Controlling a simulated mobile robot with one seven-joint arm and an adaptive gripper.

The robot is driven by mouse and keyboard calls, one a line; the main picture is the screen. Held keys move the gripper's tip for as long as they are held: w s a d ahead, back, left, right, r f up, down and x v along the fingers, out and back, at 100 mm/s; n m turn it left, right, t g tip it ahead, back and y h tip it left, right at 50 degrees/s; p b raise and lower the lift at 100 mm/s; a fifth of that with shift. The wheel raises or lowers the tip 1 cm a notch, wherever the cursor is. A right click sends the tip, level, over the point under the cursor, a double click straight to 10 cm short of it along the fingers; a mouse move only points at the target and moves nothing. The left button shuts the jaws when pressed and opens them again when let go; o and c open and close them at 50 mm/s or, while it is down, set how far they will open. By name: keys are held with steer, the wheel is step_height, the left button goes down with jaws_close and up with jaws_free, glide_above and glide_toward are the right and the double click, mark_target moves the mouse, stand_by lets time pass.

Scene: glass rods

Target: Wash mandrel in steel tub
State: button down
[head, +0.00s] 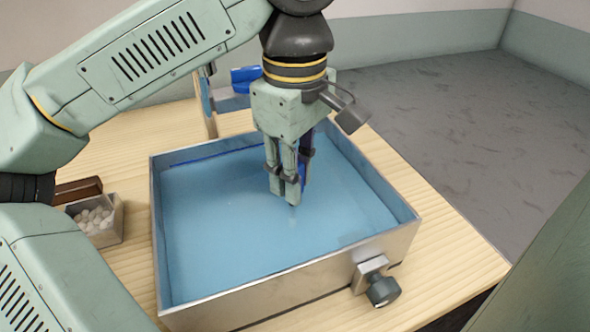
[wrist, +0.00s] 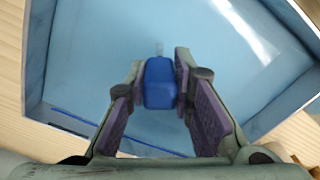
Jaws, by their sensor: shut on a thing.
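The steel tub (head: 265,305) stands on the wooden table, with a light blue inside that looks like water; its wall also shows in the wrist view (wrist: 38,60). My gripper (head: 291,195) points down inside the tub's outline, right of its middle. In the wrist view my gripper (wrist: 160,85) is shut on a blue block (wrist: 160,83), which looks like the mandrel's handle. A thin clear tip (wrist: 160,48) shows beyond the block. I cannot tell how deep the tip is.
A small box of pale pebbles (head: 98,222) stands left of the tub. A stand with a blue part (head: 245,76) is behind it. A black knob (head: 383,290) sticks out at the tub's front right. A dark blue line (head: 213,154) runs along the tub's back wall.

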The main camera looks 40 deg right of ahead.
steer(key=shift+w+a, duration=0.6)
steer(key=shift+a, duration=1.8)
steer(key=shift+s+d+p, duration=0.2)
steer(key=shift+d, duration=0.6)
steer(key=shift+s+d+p, duration=0.15)
steer(key=shift+s+d, duration=0.05)
steer(key=shift+d, duration=0.65)
steer(key=shift+s+d+p, duration=0.2)
steer(key=shift+d, duration=0.6)
step_height(320, 180, up, 11)
steer(key=p, duration=0.9)
steer(key=shift+r, duration=2.5)
